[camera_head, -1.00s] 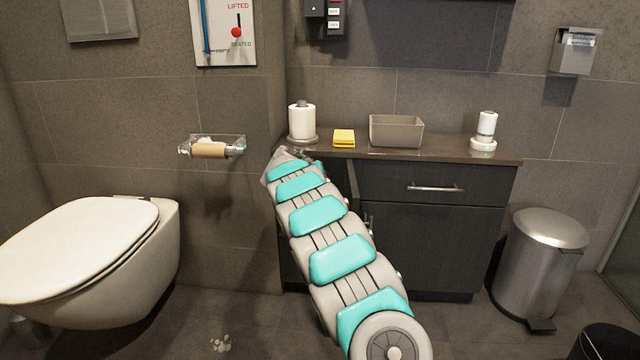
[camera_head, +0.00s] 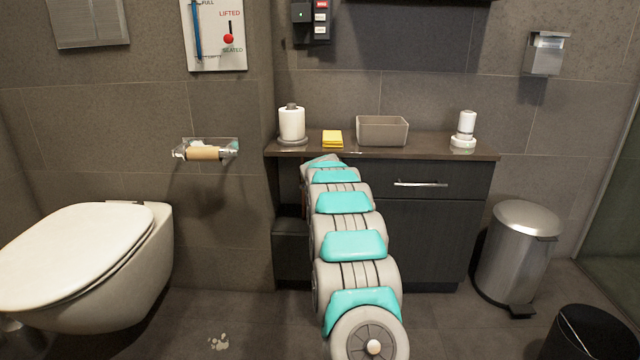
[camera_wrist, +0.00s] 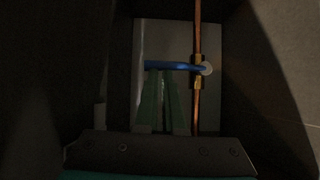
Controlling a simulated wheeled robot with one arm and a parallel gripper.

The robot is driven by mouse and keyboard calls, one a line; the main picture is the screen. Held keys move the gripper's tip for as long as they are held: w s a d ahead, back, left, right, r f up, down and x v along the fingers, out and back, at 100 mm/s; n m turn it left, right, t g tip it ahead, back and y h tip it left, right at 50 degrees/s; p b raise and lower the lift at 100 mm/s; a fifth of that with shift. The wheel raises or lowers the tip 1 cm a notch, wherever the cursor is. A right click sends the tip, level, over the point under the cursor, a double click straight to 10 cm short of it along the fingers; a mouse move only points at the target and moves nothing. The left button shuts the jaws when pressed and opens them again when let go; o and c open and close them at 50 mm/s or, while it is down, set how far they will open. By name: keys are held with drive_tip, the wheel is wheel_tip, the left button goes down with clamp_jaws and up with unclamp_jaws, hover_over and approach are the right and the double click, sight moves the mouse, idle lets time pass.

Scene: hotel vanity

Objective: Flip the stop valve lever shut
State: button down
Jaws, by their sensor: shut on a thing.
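In the wrist view the stop valve's blue lever (camera_wrist: 175,66) lies level, crosswise to an upright copper pipe (camera_wrist: 197,110). Its right end meets a pale round hub at the brass valve body (camera_wrist: 199,72) on the pipe. My gripper (camera_wrist: 161,74) has its two greenish fingers close together, reaching up to the lever left of the pipe. It is shut on the lever; the fingertips are dim. In the head view my arm reaches into the left part of the vanity cabinet (camera_head: 430,230), and my gripper and the valve are hidden there.
A pale plate (camera_wrist: 211,110) stands behind the pipe, with dark walls close on both sides. The counter (camera_head: 400,145) above holds a paper roll (camera_head: 292,124), yellow cloth (camera_head: 332,139), grey box (camera_head: 382,130) and white dispenser (camera_head: 466,128). A toilet (camera_head: 90,250) stands left, a steel bin (camera_head: 520,250) right.

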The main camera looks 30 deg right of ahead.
drive_tip(key=shift+r, duration=0.15)
idle(0.3)
drive_tip(key=w+r+v, duration=0.1)
drive_tip(key=r+v, duration=0.1)
drive_tip(key=v, duration=1)
drive_tip(key=shift+r+p, duration=0.15)
drive_tip(key=shift+p, duration=0.2)
